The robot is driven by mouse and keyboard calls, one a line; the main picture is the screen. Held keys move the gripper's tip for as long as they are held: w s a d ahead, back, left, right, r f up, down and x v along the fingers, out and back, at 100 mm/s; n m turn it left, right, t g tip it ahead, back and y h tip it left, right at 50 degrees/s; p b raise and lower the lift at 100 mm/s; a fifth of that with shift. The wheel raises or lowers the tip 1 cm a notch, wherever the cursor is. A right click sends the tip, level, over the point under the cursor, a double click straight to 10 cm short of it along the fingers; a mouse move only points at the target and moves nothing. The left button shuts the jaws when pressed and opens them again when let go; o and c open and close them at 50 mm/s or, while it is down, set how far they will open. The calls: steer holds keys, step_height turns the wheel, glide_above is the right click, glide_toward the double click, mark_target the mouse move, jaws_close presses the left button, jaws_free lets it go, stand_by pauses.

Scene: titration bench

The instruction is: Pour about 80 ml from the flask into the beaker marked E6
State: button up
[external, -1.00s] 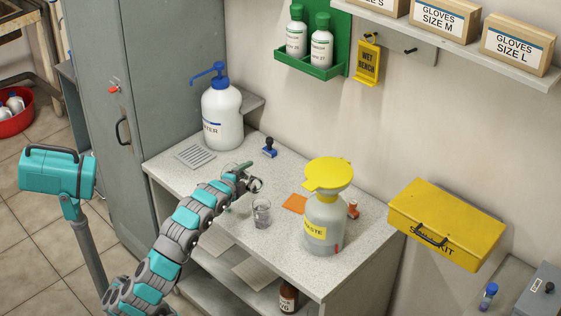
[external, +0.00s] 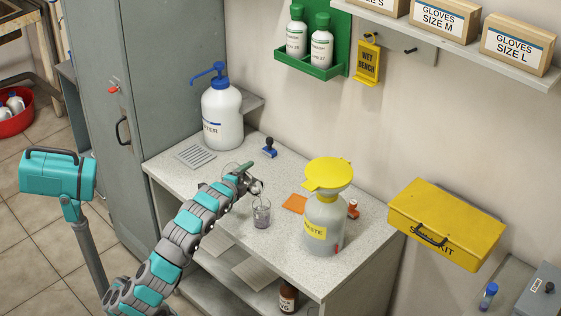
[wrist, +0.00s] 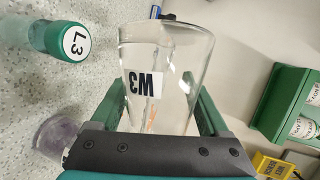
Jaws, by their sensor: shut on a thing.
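My gripper (external: 252,186) is shut on a clear glass vessel (wrist: 165,75), which I take to be the flask. Its white label appears upside down and seems to read W3. In the external view the glass is mostly hidden by my gripper, and its mouth is tilted toward a small clear beaker (external: 262,213) on the bench. Greyish-purple liquid shows in that beaker, which is also partly in view at the lower left of the wrist view (wrist: 60,140). No E6 mark is legible. I cannot tell whether liquid is flowing.
A green-capped container marked L3 (wrist: 75,42) is close to the held glass. A waste bottle with yellow funnel (external: 325,225) stands right of the beaker. A white pump bottle (external: 222,120) and blue stamp-like object (external: 270,148) are behind.

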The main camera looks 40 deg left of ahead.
steer(key=shift+a+r, duration=0.15)
steer(key=shift+a, duration=0.05)
stand_by(0.6)
steer(key=shift+d+r+m+y, duration=0.1)
steer(key=shift+r+m+y, duration=0.2)
steer(key=shift+r+m, duration=0.25)
stand_by(1.3)
steer(key=shift+f, duration=0.1)
steer(key=shift+a+f+n, duration=0.2)
steer(key=shift+f+n, duration=0.2)
steer(key=shift+n, duration=0.15)
steer(key=shift+a+r+n+h+p, duration=0.25)
steer(key=shift+n+h+p, duration=0.15)
steer(key=shift+h+p, duration=0.35)
steer(key=shift+f, duration=0.25)
steer(key=shift+d+r+n+g+h+p, duration=0.1)
steer(key=shift+r+n+g+h+p, duration=0.2)
steer(key=shift+r+n+h+p, duration=0.45)
steer(key=shift+d+n, duration=0.1)
steer(key=shift+n, duration=0.15)
